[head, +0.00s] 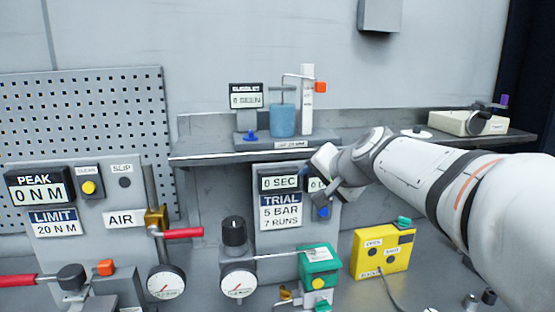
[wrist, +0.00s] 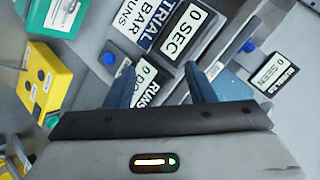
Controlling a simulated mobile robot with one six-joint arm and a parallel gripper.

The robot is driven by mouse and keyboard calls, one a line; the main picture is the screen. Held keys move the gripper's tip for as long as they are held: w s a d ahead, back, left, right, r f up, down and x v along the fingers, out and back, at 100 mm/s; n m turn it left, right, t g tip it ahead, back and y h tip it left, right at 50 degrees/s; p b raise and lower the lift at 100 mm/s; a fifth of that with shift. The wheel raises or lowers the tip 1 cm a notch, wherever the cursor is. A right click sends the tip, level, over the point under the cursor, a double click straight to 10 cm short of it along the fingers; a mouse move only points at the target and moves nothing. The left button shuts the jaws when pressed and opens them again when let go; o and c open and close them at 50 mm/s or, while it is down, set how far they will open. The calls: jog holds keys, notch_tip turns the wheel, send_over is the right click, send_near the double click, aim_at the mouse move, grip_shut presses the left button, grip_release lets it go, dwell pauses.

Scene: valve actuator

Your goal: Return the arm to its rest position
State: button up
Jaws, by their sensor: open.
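My white arm (head: 430,180) reaches in from the right in the head view. My gripper (head: 325,178) is in front of the display panel, by the right-hand display, partly covering it. In the wrist view my gripper (wrist: 160,85) shows two blue fingers spread apart with nothing held between them. The panel's "0 SEC" display (wrist: 182,35) lies just beyond the fingers, and a second display (wrist: 148,80) is partly hidden by the left finger. A blue button (head: 324,212) is just below the gripper. I cannot tell whether the gripper touches the panel.
A shelf (head: 220,155) above holds a blue cylinder (head: 283,120) and a white column (head: 307,100). A yellow control box (head: 383,250) and a green actuator box (head: 319,265) stand below. A red-handled valve (head: 180,233) and gauges are at left. Open air lies before the upper wall.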

jog(key=s+d+f+n+g+h, duration=0.2)
jog(key=s+d+f+n+g, duration=0.1)
jog(key=s+f, duration=0.7)
jog(key=s+d+f+n+g+h, duration=0.2)
jog(key=s+f+n+g, duration=0.1)
jog(key=s+f, duration=0.8)
jog(key=s+g, duration=0.1)
jog(key=s, duration=0.3)
jog(key=shift+s+d+n+h, duration=0.2)
jog(key=shift+d+n+h, duration=0.1)
jog(key=shift+d, duration=0.1)
